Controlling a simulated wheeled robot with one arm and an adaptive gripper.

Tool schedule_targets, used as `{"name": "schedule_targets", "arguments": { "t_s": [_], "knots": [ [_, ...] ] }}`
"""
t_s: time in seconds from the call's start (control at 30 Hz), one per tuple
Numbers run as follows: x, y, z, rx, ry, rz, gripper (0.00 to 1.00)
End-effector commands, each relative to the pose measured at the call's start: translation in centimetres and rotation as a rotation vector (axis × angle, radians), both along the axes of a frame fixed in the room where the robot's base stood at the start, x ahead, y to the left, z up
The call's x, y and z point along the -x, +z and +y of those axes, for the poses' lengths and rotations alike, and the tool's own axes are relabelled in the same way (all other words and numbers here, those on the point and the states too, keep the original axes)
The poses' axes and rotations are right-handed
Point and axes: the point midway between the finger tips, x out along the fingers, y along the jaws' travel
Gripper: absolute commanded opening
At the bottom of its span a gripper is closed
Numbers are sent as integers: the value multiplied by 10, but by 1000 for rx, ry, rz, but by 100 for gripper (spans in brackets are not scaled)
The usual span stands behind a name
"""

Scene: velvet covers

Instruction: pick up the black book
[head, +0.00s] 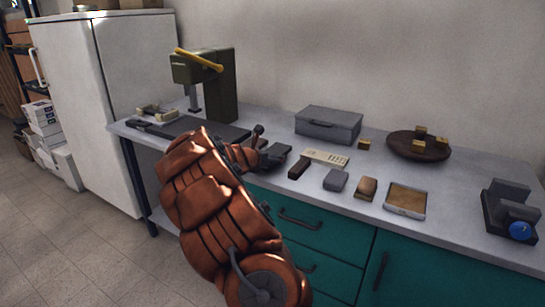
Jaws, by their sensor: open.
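I cannot clearly make out a black book. A dark flat slab (225,131) lies at the left of the grey counter, partly hidden behind my copper-coloured arm. A small dark brown block (299,168) lies right of my gripper and could be a small book, but I cannot tell. My gripper (269,151) is open above the counter near its front edge, just left of that block. Its fingers are small and dark here, and the arm hides part of the counter around them.
A green press-like machine (208,85) stands at the back left. A grey case (328,124), a pale card (326,158), a grey block (336,180), a brown brush-like piece (367,189), a tray (406,200) and a round wooden board (418,146) sit to the right. Teal drawers (320,235) are below.

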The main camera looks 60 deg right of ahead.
Motion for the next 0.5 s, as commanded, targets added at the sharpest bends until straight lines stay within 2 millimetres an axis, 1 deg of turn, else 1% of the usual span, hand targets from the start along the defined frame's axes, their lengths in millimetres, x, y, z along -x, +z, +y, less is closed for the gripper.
{"name": "schedule_targets", "arguments": {
  "t_s": [0.07, 0.5],
  "knots": [
    [0, 0, 0, 0, 0, 0, 100],
    [0, 0, 0, 0, 0, 0, 54]
  ]
}}
